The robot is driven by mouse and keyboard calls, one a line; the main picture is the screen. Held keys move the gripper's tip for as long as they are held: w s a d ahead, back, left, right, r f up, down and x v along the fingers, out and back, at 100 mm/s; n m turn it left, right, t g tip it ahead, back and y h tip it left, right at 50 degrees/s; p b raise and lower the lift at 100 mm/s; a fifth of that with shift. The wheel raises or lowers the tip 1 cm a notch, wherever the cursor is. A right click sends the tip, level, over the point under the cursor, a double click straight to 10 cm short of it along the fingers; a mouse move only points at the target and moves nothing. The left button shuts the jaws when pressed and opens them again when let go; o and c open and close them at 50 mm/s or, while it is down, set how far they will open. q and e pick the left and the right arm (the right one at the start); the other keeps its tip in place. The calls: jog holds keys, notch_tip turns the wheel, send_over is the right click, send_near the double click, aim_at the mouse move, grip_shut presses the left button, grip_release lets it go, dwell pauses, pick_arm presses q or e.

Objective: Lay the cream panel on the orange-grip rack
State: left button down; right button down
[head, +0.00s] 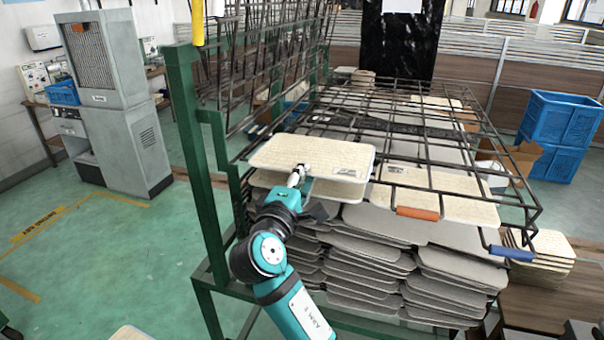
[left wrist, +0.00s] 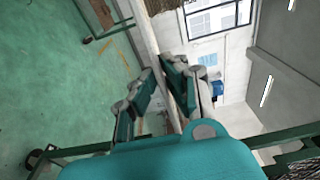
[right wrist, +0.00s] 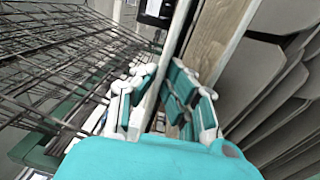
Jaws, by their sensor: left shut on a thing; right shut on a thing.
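In the head view, my right gripper (head: 300,178) is shut on the near edge of a cream panel (head: 300,152) with a small dark label. The panel is roughly level, over the left front of the stacks. In the right wrist view the fingers (right wrist: 165,95) close on a thin panel (right wrist: 178,40) seen edge-on. The orange-grip rack is a dark wire frame with an orange grip (head: 417,213) on its front bar; pale panels (head: 462,208) show at its front. My left gripper (left wrist: 160,95) is shut on a thin pale panel (left wrist: 145,35), seen edge-on in the left wrist view.
A blue grip (head: 511,253) marks another wire frame on the right. Grey panels (head: 385,222) are stacked below the wires. A green post (head: 200,160) stands just left of the held panel. Blue crates (head: 560,120) stand at the back right. The floor at left is largely clear.

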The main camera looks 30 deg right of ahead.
jog(key=shift+s+a+r, duration=0.1)
dwell(0.5)
jog(key=c, duration=1.4)
grip_release()
jog(key=shift+o, duration=0.2)
jog(key=shift+f, duration=0.55)
jog(key=v, duration=0.7)
jog(key=shift+r, duration=0.3)
